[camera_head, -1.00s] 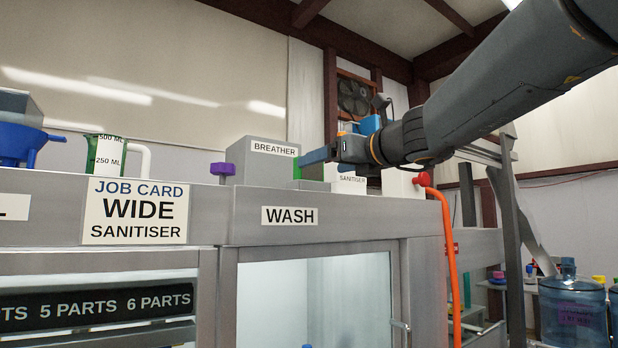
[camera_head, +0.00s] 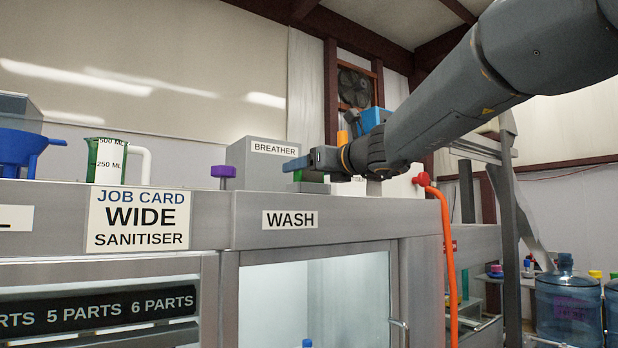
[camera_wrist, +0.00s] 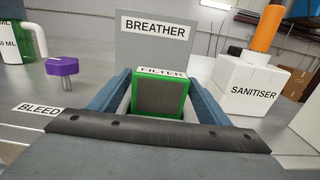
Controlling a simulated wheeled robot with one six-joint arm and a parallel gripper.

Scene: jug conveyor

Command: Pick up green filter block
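The green filter block (camera_wrist: 160,92) shows in the wrist view with a dark grey front face and a "FILTER" label above it. It is in front of the grey breather box (camera_wrist: 152,40). My gripper (camera_wrist: 160,88) is open, with a blue finger on each side of the block. Whether either finger touches the block is unclear. In the head view, my gripper (camera_head: 297,163) is low in front of the breather box (camera_head: 262,160). Only a sliver of the green block (camera_head: 297,176) shows there, under the fingers.
A white sanitiser box (camera_wrist: 245,88) with an orange top stands right of the breather. A purple knob (camera_wrist: 62,68) stands to the left, near the "BLEED" label. An orange pipe (camera_head: 449,265) with a red fitting runs down the machine's right side.

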